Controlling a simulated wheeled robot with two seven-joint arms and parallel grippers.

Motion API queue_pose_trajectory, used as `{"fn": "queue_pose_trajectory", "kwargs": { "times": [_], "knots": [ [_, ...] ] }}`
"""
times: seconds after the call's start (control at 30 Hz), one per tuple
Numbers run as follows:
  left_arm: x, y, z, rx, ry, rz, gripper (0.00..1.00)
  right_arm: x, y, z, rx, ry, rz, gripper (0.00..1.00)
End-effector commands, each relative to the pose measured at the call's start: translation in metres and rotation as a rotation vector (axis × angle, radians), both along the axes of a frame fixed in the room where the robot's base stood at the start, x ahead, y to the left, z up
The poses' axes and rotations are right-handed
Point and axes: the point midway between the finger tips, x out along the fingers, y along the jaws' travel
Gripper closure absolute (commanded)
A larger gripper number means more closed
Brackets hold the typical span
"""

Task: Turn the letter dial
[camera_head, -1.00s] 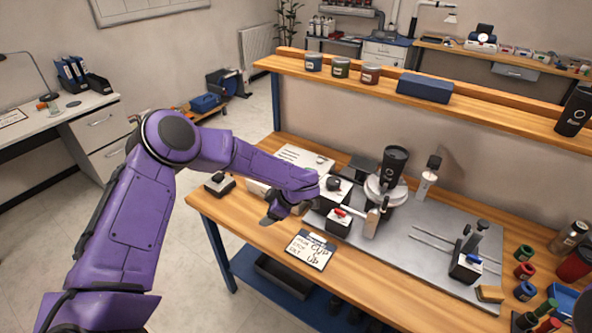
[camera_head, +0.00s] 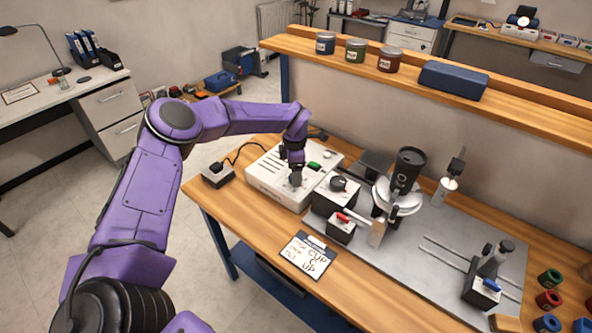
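A white control box (camera_head: 266,179) with slots and a green switch (camera_head: 314,166) stands at the back left of the bench. My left gripper (camera_head: 294,176) points down over its front right part, at a small dark knob-like part that is mostly hidden by the fingers. I cannot tell whether the fingers touch or grip it. A black round knob (camera_head: 338,184) sits on a smaller dark-sided box to the right, clear of the gripper. No letters are readable on either part. My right gripper is not in view.
A dark box with a red lever (camera_head: 341,218) stands in front of the knob box. A grey plate (camera_head: 440,230) carries a black tumbler (camera_head: 407,170) in a holder. A handwritten card (camera_head: 308,255) lies near the front edge. A shelf (camera_head: 400,75) runs behind.

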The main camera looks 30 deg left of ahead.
Motion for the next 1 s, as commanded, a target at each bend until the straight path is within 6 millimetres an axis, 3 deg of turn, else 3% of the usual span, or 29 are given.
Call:
{"fn": "queue_pose_trajectory", "kwargs": {
  "times": [0.13,0.37,0.53,0.57,1.0],
  "knots": [
    [0.001,-0.001,-0.011,0.001,-0.001,-0.001,0.28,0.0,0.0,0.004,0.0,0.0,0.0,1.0],
    [0.001,-0.002,-0.013,0.001,-0.001,-0.003,0.28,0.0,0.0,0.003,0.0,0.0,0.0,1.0],
    [0.001,-0.002,-0.013,0.001,-0.001,-0.003,0.8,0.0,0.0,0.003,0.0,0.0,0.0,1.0],
    [0.001,-0.002,-0.013,0.001,-0.002,-0.004,0.84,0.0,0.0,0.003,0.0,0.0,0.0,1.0],
    [0.001,-0.002,-0.016,0.002,-0.001,0.082,0.84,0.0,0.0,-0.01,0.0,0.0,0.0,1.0]
  ]
}}
